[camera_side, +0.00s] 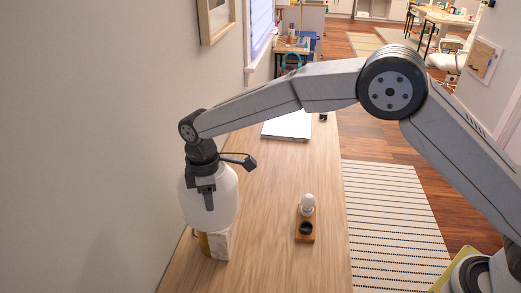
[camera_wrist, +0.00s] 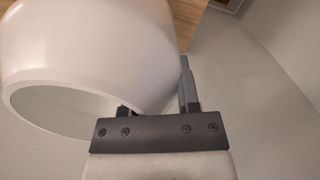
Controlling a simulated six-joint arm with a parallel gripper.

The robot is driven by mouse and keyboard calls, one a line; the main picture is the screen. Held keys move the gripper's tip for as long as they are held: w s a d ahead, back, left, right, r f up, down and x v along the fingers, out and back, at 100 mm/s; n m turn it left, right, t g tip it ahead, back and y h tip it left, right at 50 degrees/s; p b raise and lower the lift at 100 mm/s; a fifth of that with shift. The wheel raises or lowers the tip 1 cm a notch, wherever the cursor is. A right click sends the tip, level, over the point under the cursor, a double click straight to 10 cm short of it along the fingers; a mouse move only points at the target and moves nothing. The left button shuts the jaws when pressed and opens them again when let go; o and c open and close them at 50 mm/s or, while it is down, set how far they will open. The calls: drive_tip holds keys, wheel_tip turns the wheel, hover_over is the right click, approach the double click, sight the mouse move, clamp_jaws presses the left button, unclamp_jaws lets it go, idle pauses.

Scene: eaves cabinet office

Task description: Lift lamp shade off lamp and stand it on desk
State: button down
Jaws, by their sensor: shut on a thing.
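The lamp shade (camera_side: 225,192) is a white, rounded, open-ended shell at the left of the side view, close to the wall. My gripper (camera_side: 208,203) points down and is shut on its wall. In the wrist view the shade (camera_wrist: 85,45) fills the upper left, its open rim facing the camera, and my gripper (camera_wrist: 158,100) has one finger outside the wall; the other is mostly hidden. A small block with a white and a tan face (camera_side: 219,245) shows right below the shade; I cannot tell whether they touch. The desk (camera_side: 265,225) is wooden.
A wooden holder with a dark round recess (camera_side: 305,237) and a white bulb-like thing (camera_side: 308,203) stands right of the shade. A closed laptop-like slab (camera_side: 287,125) lies farther back. The desk between is clear. The wall (camera_side: 90,130) is close at left.

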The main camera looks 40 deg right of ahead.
wheel_tip(320, 180, up, 10)
drive_tip(key=shift+f, duration=0.2)
drive_tip(key=shift+r, duration=0.15)
idle(0.9)
drive_tip(key=shift+w+d, duration=0.1)
drive_tip(key=w+d+f, duration=0.1)
drive_tip(key=d+f, duration=0.1)
drive_tip(key=d, duration=0.9)
drive_tip(key=d+f, duration=0.3)
drive_tip(key=d, duration=0.8)
drive_tip(key=s+d+f, duration=0.1)
drive_tip(key=s+d, duration=0.2)
drive_tip(key=d, duration=0.3)
drive_tip(key=s+d+f, duration=0.1)
drive_tip(key=s+d, duration=0.2)
drive_tip(key=d, duration=0.3)
drive_tip(key=s+d+f+t, duration=0.1)
drive_tip(key=s+d+f, duration=0.1)
drive_tip(key=d, duration=0.4)
drive_tip(key=shift+s, duration=0.55)
drive_tip(key=shift+w+d+f, duration=0.1)
drive_tip(key=shift+d, duration=0.05)
